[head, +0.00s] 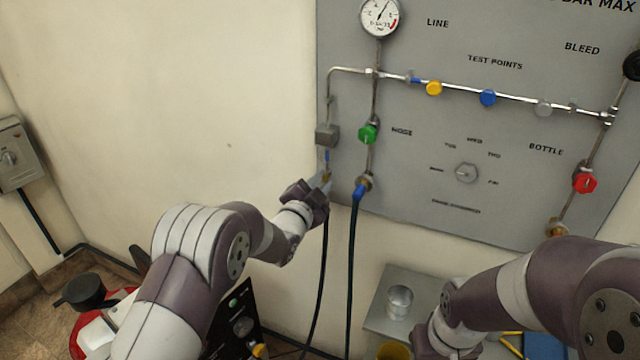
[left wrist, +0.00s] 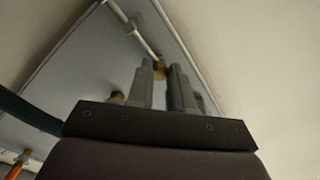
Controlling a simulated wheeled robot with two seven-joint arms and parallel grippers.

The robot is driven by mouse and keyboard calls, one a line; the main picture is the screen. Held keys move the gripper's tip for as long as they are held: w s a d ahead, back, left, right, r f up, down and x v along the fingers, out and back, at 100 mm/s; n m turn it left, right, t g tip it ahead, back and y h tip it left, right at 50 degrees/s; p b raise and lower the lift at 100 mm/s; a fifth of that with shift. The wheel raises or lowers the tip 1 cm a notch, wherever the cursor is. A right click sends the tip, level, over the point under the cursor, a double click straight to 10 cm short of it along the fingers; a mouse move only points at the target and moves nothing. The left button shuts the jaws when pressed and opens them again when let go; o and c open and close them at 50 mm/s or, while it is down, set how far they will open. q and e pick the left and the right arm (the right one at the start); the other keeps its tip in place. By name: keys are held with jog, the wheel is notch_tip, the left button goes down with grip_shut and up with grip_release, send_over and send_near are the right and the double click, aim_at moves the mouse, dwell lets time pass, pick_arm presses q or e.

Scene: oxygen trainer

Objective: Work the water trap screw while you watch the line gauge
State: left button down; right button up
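The line gauge (head: 380,17) is a round white dial with a red band at the panel's top left; its needle points up and slightly right. The water trap (head: 327,134) is a grey block on the left pipe, with a small brass screw below it, also visible in the left wrist view (left wrist: 160,69). My left gripper (head: 324,181) is at this screw. In the left wrist view its fingertips (left wrist: 163,70) stand a little apart with brass between them; contact is unclear. My right gripper is low in the head view, its fingers out of sight.
Green (head: 368,133), yellow (head: 434,88), blue (head: 488,97) and red (head: 585,182) knobs sit on the pipework. A blue-ended hose (head: 352,240) hangs close right of my left gripper. A metal cup (head: 399,302) stands on a shelf below.

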pick_arm(q)
jog(key=shift+f+n+b, duration=0.2)
jog(key=shift+n+b, duration=0.85)
jog(key=shift+n, duration=0.15)
jog(key=n+b, duration=0.2)
jog(key=n, duration=0.1)
jog(key=shift+n, duration=0.3)
jog(key=n+b, duration=0.1)
jog(key=n, duration=0.2)
jog(key=shift+n, duration=0.3)
jog(key=shift+d+r+n+b, duration=0.15)
jog(key=shift+n+b, duration=0.6)
jog(key=shift+n, duration=1.45)
jog(key=c, duration=1)
grip_release()
